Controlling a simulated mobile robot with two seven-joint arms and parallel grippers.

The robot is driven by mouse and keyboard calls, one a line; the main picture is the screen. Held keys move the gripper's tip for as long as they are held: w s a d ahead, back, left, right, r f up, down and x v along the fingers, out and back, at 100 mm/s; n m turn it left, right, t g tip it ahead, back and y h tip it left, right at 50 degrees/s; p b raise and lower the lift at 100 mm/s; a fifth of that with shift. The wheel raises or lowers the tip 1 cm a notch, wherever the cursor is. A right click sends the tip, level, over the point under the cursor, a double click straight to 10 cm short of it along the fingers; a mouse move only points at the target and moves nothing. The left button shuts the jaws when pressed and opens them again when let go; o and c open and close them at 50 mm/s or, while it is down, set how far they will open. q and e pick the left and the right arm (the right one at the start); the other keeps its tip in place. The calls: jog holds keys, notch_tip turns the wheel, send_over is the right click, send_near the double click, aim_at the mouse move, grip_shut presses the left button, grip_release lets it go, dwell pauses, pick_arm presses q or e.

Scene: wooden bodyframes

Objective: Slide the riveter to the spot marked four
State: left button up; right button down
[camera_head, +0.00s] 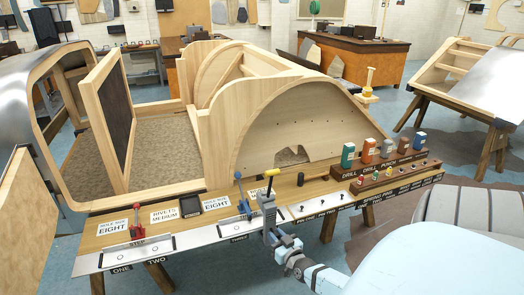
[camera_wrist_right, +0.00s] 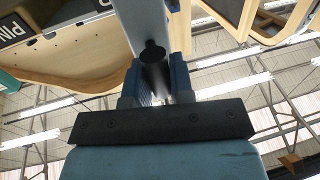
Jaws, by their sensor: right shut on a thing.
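A grey upright tool with a yellow handle (camera_head: 271,174), which looks like the riveter, stands at the front edge of the wooden bench. My right gripper (camera_head: 282,238) is shut on its lower grey body from the front. In the right wrist view the blue fingers (camera_wrist_right: 155,88) close on either side of the grey body (camera_wrist_right: 140,22), which has a dark round knob. A metal rail (camera_head: 185,238) along the bench front carries labels; ONE and TWO read at its left end. The mark four cannot be made out; tool and gripper cover part of the rail. My left gripper is out of view.
A red clamp-like tool (camera_head: 137,222) and a blue one (camera_head: 243,205) stand on the rail to the left. Sign cards (camera_head: 165,215) lie behind it. A wooden rack (camera_head: 395,176) with coloured blocks stands to the right. A large wooden body frame (camera_head: 290,125) fills the bench behind.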

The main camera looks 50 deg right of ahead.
jog(key=shift+s+d+f, duration=0.1)
jog(key=shift+s+d, duration=0.15)
jog(key=shift+d, duration=0.1)
jog(key=c, duration=1)
grip_release()
jog(key=v, duration=1.4)
jog(key=shift+w, duration=0.1)
jog(key=a+r+n+g+y+p, duration=0.2)
jog(key=a+r+y+p, duration=0.1)
jog(key=a, duration=0.8)
jog(key=a+r+n+g+y+p, duration=0.2)
jog(key=a+r+y+p, duration=0.1)
jog(key=a, duration=0.9)
jog(key=a+r+n+g+y+p, duration=0.2)
jog(key=a+r+n+y+p, duration=0.1)
jog(key=a, duration=0.9)
jog(key=shift+a+r+p, duration=0.1)
jog(key=shift+r+p, duration=0.75)
jog(key=shift+p, duration=0.3)
